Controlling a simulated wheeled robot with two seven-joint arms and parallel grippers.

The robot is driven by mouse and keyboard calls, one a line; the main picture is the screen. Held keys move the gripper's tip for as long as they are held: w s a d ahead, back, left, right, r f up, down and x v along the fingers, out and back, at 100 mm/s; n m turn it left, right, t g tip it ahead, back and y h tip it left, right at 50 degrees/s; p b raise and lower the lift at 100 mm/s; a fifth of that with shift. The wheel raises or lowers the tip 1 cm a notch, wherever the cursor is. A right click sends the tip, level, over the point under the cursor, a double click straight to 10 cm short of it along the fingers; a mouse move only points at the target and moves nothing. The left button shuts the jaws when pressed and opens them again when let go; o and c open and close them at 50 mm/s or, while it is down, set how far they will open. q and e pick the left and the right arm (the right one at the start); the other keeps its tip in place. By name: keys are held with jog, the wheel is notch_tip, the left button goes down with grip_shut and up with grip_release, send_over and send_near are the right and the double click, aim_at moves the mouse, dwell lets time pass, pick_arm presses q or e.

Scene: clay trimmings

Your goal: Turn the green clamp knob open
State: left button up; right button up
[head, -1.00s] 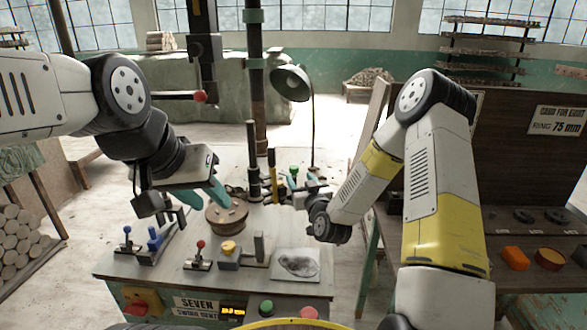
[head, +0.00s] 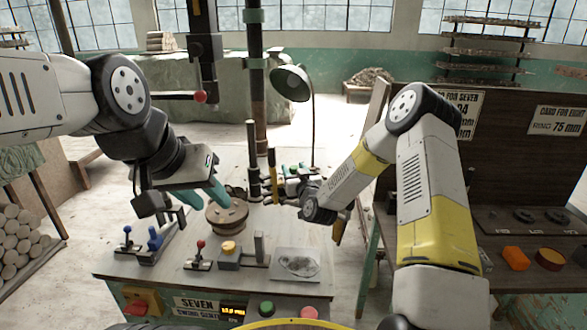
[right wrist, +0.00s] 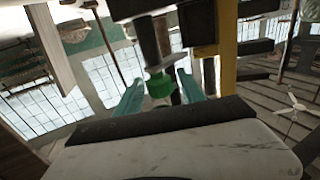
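The green clamp knob (right wrist: 160,85) is in the middle of the right wrist view, under a dark post. The teal fingers of my right gripper (right wrist: 158,88) stand on either side of it, with narrow gaps, so the gripper looks open around the knob. In the head view my right gripper (head: 291,170) is beside the black and yellow posts at the back of the bench, and the knob is hard to make out there. My left gripper (head: 214,194) hangs over the round brown block (head: 228,216); its finger gap is not clear.
The bench (head: 175,285) carries a red-knobbed lever (head: 201,250), blue levers (head: 154,240), a yellow-topped box (head: 229,255) and a picture card (head: 296,264). A lamp (head: 291,83) stands behind. A dark board (head: 510,170) is at the right.

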grip_shut()
jog(key=shift+a+m+t+h, duration=0.15)
jog(key=shift+m+h, duration=0.45)
jog(key=shift+h, duration=0.35)
jog(key=shift+a+m+t+h, duration=0.15)
jog(key=shift+m+h, duration=0.45)
jog(key=shift+h, duration=0.35)
jog(key=shift+d+m+h, duration=0.15)
jog(key=shift+m+h, duration=0.4)
jog(key=shift+h, duration=0.3)
jog(key=shift+d+m+h, duration=0.15)
jog(key=shift+m+h, duration=0.4)
jog(key=shift+h, duration=0.3)
jog(key=shift+o, duration=1.3)
grip_release()
jog(key=s, duration=0.7)
jog(key=shift+s+a, duration=0.4)
jog(key=shift+a, duration=0.05)
